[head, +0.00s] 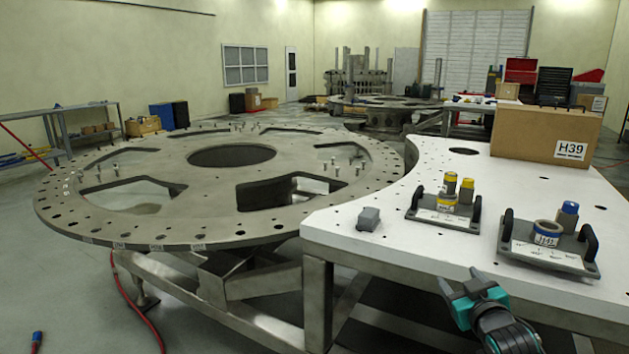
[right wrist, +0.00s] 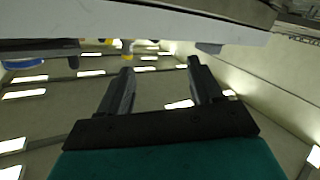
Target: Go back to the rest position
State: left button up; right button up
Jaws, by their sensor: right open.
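My right gripper (head: 459,282) is low at the right of the head view, just off the front edge of the white table (head: 340,222). In the right wrist view its two dark fingers (right wrist: 160,82) stand apart with nothing between them. The table's edge (right wrist: 130,35) crosses the top of that view, beyond the fingertips and apart from them. My left gripper does not show in either view.
On the table are two grey trays (head: 431,215) (head: 520,248) with yellow and blue-banded parts, a small grey block (head: 368,219) and a cardboard box (head: 545,133) marked H39. A large round turret plate (head: 210,220) stands at the left. Grey floor lies between stands.

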jog(key=s+a+f+g+y, duration=0.1)
jog(key=s+a+f+g, duration=0.1)
jog(key=s+a+f, duration=0.4)
jog(key=s+a+f+g+y, duration=0.1)
jog(key=s+a+f, duration=0.1)
jog(key=s+f, duration=0.7)
jog(key=s+a+f+g, duration=0.1)
jog(key=s+a+f, duration=0.1)
jog(key=s, duration=0.6)
jog(key=s+a+f+g, duration=0.1)
jog(key=s+a+f, duration=0.1)
jog(key=s, duration=0.6)
jog(key=shift+s+a+f+m+g+y, duration=0.15)
jog(key=shift+s+a+m+g+y, duration=0.15)
jog(key=shift+s+m, duration=0.1)
